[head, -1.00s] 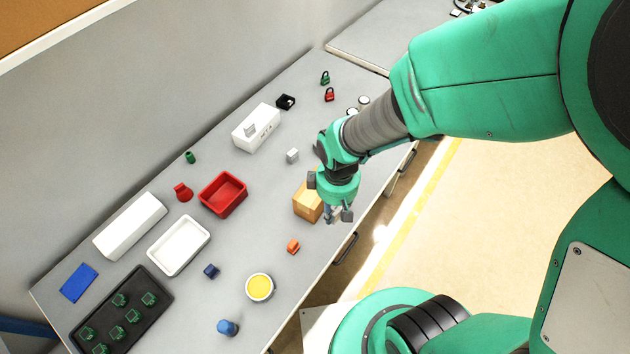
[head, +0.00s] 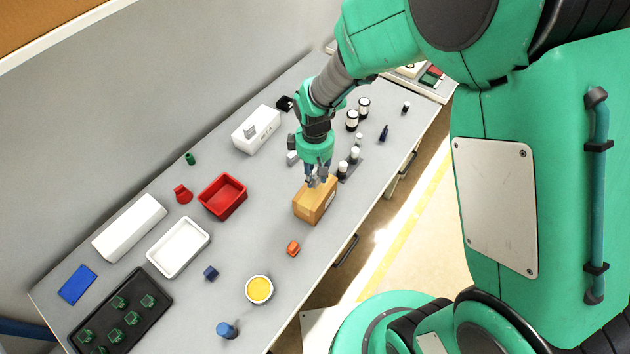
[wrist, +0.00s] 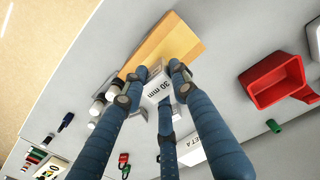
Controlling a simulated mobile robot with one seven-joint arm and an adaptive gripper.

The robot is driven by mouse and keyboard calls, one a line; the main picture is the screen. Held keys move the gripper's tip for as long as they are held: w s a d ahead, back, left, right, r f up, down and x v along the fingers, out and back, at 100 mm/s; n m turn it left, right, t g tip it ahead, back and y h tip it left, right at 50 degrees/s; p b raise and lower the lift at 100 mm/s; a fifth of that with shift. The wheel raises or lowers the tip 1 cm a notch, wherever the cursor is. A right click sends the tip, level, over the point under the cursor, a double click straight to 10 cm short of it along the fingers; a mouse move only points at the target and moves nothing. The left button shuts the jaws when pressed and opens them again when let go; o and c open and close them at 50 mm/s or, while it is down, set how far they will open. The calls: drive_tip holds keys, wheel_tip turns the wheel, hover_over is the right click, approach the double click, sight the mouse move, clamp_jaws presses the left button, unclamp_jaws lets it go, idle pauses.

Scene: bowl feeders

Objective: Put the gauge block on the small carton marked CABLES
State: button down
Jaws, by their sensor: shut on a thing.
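My gripper (head: 319,178) has its three blue fingers closed around the gauge block, a small pale block (wrist: 158,90) marked "30 mm" in the wrist view. In the head view the block is mostly hidden by the fingers. The small carton (head: 312,205) is a tan box on the bench, with a white label on its right side too small to read. My gripper is over the carton's far end in the head view. The carton (wrist: 178,38) lies beyond the fingertips in the wrist view. I cannot tell whether the block touches its top.
A small pale block (head: 292,158) sits behind my gripper. An orange piece (head: 293,248) lies in front. A red bin (head: 222,197) and a white box (head: 256,133) stand left and behind.

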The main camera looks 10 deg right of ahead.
sight(315, 182)
idle(0.3)
drive_tip(key=shift+f, duration=1.75)
drive_tip(key=shift+f, duration=0.15)
drive_tip(key=c, duration=1.4)
unclamp_jaws()
drive_tip(key=shift+o, duration=0.2)
wheel_tip(315, 182, up, 12)
drive_tip(key=shift+r+p, duration=0.15)
drive_tip(key=shift+p, duration=0.2)
